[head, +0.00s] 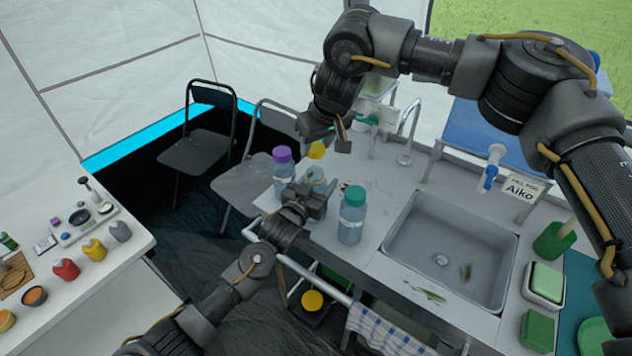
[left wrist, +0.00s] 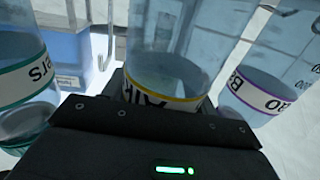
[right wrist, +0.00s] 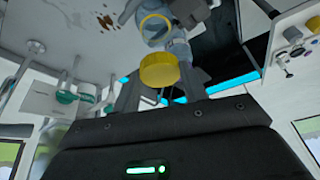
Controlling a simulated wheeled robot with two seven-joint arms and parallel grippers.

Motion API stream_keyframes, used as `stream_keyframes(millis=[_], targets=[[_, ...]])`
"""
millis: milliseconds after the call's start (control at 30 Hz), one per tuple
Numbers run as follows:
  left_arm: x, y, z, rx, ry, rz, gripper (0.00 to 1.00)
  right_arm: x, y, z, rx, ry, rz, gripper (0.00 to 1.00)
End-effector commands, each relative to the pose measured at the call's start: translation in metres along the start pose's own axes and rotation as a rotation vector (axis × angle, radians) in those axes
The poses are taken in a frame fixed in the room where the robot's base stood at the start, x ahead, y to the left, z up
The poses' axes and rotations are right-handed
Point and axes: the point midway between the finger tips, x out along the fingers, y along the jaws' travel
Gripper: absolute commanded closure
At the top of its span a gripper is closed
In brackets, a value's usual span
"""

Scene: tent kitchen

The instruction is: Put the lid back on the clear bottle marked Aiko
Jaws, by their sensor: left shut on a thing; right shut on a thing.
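The clear bottle (head: 316,178) has no lid on and stands upright on the counter left of the sink. In the left wrist view its yellow-edged label (left wrist: 165,99) shows part of the name Aiko. My left gripper (head: 314,199) is shut around this bottle's lower body. The yellow lid (head: 316,150) is above the bottle's mouth and looks apart from it. My right gripper (head: 330,140) is shut on the lid, which shows between its fingers in the right wrist view (right wrist: 160,70). The bottle's open mouth (right wrist: 155,28) shows beyond the lid there.
A purple-lidded bottle (head: 282,168) stands close on the left and a teal-lidded bottle (head: 352,215) on the right. The sink (head: 450,245) and tap (head: 406,145) lie further right. A card marked Aiko (head: 520,190) stands behind the sink.

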Motion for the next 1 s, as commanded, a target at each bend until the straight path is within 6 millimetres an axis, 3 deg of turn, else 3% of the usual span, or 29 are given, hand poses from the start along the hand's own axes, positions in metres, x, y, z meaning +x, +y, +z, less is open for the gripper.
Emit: stream_keyframes(millis=[267,1000], targets=[[0.0,0.0,-0.001,0.0,0.001,0.0,0.83,0.034,0.0,0.016,0.001,-0.001,0.0,0.78],[0.0,0.0,0.0,0.0,0.001,0.0,0.83,0.043,0.0,0.019,0.0,-0.001,-0.001,0.78]])
